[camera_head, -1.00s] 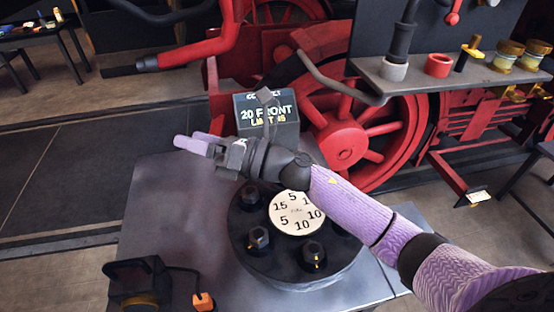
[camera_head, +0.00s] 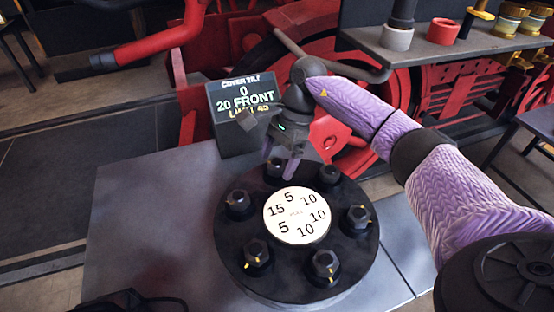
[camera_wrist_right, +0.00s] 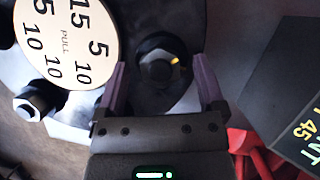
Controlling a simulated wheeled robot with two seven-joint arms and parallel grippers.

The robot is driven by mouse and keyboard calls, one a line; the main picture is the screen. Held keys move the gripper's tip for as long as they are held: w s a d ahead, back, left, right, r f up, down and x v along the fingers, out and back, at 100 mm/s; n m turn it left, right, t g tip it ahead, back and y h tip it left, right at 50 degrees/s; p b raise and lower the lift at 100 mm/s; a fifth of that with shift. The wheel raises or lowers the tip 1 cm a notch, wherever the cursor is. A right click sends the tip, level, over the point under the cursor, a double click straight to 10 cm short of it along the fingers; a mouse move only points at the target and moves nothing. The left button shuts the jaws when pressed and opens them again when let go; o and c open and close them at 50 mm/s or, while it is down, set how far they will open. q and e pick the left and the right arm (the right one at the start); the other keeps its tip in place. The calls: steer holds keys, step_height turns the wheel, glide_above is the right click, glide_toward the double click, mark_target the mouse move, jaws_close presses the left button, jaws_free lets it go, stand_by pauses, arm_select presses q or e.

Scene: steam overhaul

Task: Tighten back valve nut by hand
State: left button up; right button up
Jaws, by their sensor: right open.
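A round black cover (camera_head: 295,285) with a ring of dark hex nuts and a white numbered dial (camera_head: 297,215) lies on the grey bench. The back valve nut (camera_head: 275,171) is at the cover's far edge, partly hidden by my right gripper. My right gripper (camera_head: 280,167) points down over it with its purple fingers apart. In the right wrist view the nut (camera_wrist_right: 158,67), with a yellow mark, sits between the open fingertips, one finger on either side. I cannot tell whether they touch it. My left gripper is out of view.
A black display box (camera_head: 227,142) reading "20 FRONT" stands behind the cover, close to my right gripper. Red wheels and machinery are behind. A grey shelf (camera_head: 440,62) with a red ring and jars is at the back right. The bench's left part is clear.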

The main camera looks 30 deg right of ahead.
steer(key=shift+f, duration=0.1)
jaws_close()
stand_by(0.3)
steer(key=shift+m, duration=0.3)
steer(key=shift+m+t+p, duration=0.3)
steer(key=shift+m+p, duration=0.15)
steer(key=shift+m, duration=0.05)
steer(key=shift+m+t+p, duration=0.5)
steer(key=shift+m+p, duration=0.1)
steer(key=shift+m, duration=0.6)
steer(key=m+p, duration=0.1)
steer(key=m+t, duration=0.1)
steer(key=m, duration=0.1)
steer(key=shift+s+a+r+p, duration=0.1)
steer(key=shift+r+p, duration=0.1)
steer(key=shift+p, duration=0.2)
steer(key=shift+f+m+t+h+p, duration=0.1)
steer(key=shift+m+t+h+p, duration=0.45)
steer(key=shift+m, duration=0.95)
